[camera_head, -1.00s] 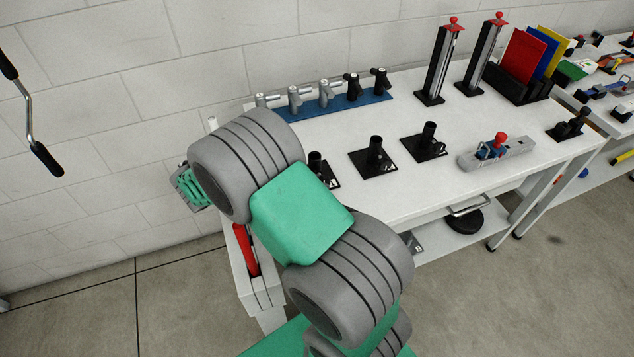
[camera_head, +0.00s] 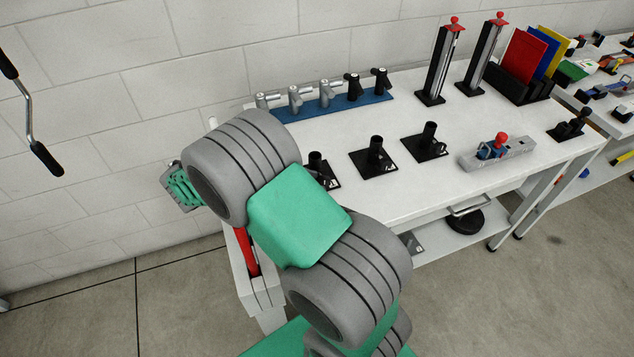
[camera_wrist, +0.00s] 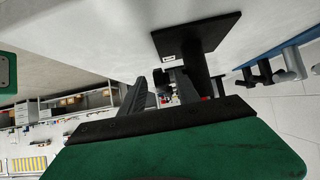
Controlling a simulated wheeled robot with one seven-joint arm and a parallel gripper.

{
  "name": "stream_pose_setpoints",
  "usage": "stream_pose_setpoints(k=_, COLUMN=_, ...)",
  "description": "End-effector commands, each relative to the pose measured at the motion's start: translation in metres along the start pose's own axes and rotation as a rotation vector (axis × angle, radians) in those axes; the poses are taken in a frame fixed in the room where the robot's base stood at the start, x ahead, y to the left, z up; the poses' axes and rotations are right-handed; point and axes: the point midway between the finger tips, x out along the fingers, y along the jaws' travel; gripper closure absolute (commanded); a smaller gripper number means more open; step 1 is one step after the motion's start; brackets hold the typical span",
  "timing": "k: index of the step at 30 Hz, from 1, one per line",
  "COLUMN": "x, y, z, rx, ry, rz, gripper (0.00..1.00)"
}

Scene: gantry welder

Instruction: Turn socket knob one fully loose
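Three black sockets stand on square black plates on the white table in the head view: a left one (camera_head: 316,163), a middle one (camera_head: 375,155) and a right one (camera_head: 428,140). My arm partly covers the left one. In the wrist view, the scene appears upside down, and one socket post (camera_wrist: 196,68) hangs from its plate (camera_wrist: 200,34), which has a small white label. My gripper (camera_wrist: 162,88) has its two dark fingers apart, with the post close by the right finger. I cannot make out a knob on the socket, or whether the finger touches it.
A blue rack (camera_head: 345,104) with several grey and black handled pieces stands behind the sockets. Two tall red-topped posts, a folder holder (camera_head: 520,85) and a grey block with a red knob (camera_head: 497,152) stand to the right. The wall is close behind the table.

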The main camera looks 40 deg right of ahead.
Motion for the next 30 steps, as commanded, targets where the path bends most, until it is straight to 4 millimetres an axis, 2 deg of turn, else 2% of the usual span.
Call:
stream_pose_setpoints(k=6, x=-0.046, y=0.0, z=-0.001, rx=-0.002, ry=0.0, rz=-0.002, gripper=0.62)
stream_pose_setpoints(k=9, x=-0.056, y=0.0, z=0.0, rx=-0.002, ry=0.0, rz=0.0, gripper=0.62)
stream_pose_setpoints(k=23, x=-0.059, y=-0.001, z=-0.001, rx=-0.026, ry=-0.021, rz=-0.006, gripper=0.62)
stream_pose_setpoints(k=26, x=-0.062, y=-0.005, z=-0.007, rx=-0.169, ry=-0.129, rz=-0.051, gripper=0.62)
stream_pose_setpoints(k=28, x=-0.069, y=-0.004, z=-0.012, rx=-0.36, ry=-0.256, rz=-0.136, gripper=0.62)
stream_pose_setpoints(k=30, x=-0.083, y=0.005, z=-0.015, rx=-0.597, ry=-0.384, rz=-0.279, gripper=0.62)
